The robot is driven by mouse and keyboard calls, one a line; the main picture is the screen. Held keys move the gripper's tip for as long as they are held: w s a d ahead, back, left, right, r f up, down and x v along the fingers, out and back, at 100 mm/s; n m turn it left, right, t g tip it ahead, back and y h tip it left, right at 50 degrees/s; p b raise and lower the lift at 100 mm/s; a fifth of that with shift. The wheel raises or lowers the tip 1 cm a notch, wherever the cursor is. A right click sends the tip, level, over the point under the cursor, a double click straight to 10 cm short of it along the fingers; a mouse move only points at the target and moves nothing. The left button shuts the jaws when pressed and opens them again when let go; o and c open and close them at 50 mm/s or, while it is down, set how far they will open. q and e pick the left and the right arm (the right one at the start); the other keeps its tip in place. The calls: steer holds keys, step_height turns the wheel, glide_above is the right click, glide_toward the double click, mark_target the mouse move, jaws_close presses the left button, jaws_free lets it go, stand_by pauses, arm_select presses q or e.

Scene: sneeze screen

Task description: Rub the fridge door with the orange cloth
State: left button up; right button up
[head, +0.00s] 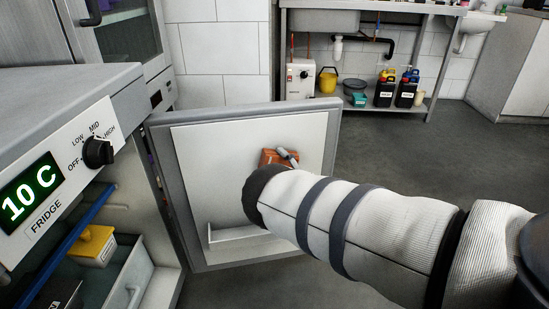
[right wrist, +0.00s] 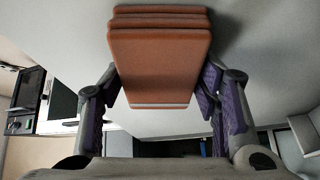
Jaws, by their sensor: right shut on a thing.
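The fridge door (head: 210,145) stands open, its white inner panel facing me, with a grey rim and a small shelf low on it. My right arm reaches in from the right. My right gripper (head: 287,157), mostly hidden behind its own wrist, is at the upper right part of the panel. It is shut on the folded orange cloth (head: 270,158). In the right wrist view the cloth (right wrist: 160,60) sits between both fingers, its far end at the pale door surface (right wrist: 260,40). I cannot tell whether it touches. My left gripper is not in view.
The fridge (head: 75,115), with a 10 C display and a dial, is at the left. Inside are a yellow box (head: 93,246) and a pale drawer (head: 133,280). A steel bench (head: 410,8) with bottles below stands at the back. The floor right of the door is clear.

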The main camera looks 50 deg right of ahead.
steer(key=w+a, duration=0.2)
steer(key=shift+a+r, duration=0.1)
steer(key=shift+a, duration=0.3)
steer(key=shift+w+a, duration=0.65)
steer(key=shift+a, duration=0.35)
steer(key=shift+w+a, duration=0.6)
steer(key=shift+a, duration=0.4)
steer(key=shift+w+a, duration=1.05)
steer(key=shift+a, duration=0.3)
steer(key=shift+w+a, duration=0.2)
steer(key=p, duration=0.3)
glide_toward(228, 164)
steer(key=w+a, duration=0.2)
steer(key=shift+s+r, duration=0.2)
steer(key=shift+s, duration=0.15)
